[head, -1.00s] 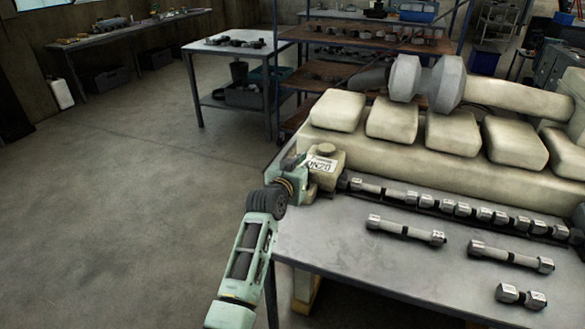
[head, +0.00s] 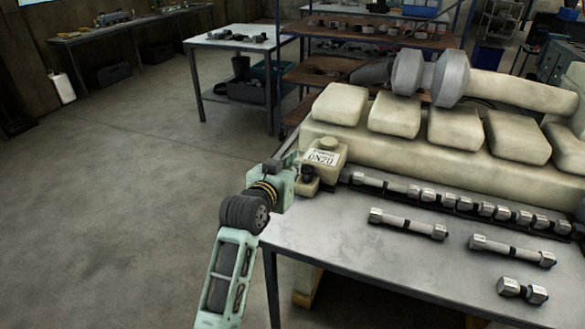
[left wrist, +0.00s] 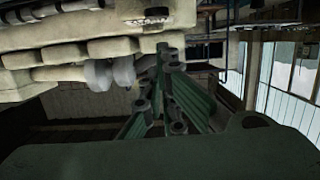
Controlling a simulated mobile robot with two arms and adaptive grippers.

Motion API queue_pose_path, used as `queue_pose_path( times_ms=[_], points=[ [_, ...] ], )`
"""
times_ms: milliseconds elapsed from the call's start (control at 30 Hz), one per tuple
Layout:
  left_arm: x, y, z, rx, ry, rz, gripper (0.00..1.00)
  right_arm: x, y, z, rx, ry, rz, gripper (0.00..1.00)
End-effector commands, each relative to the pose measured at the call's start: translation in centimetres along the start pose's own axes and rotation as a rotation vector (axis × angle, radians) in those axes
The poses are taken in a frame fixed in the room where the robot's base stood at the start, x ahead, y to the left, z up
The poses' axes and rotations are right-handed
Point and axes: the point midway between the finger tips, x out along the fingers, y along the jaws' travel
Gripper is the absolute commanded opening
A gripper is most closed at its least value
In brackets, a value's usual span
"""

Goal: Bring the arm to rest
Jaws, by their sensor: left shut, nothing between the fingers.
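My left arm comes in from the lower left in the head view. Its pale green left gripper (head: 284,182) is at the left end of the engine block, beside the cream box with a white label (head: 320,157). From this angle I cannot tell whether it touches the box. In the left wrist view the green fingers (left wrist: 168,90) are shut with nothing between them, and the cream engine shows upside down behind them. My right gripper is not in view.
The steel table (head: 345,230) carries the cream engine (head: 400,148), a row of studs and nuts (head: 470,207), and loose bolts (head: 408,224). A second table (head: 225,40) and shelving (head: 330,68) stand behind. The floor left of my arm is clear.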

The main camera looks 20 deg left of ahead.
Motion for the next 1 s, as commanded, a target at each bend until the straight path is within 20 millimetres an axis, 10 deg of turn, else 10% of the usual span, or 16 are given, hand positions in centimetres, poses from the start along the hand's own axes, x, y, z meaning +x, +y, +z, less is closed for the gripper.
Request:
queue_pose_path(
  times_ms=[733,1000],
  points=[
    [-0.3,0.1,0.8,0.004,-0.017,0.001,0.0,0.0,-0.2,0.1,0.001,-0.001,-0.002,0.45],
    [-7.9,1.2,13.5,0.06,-0.331,0.022,0.0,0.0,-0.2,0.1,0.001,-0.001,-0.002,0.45]
  ],
)
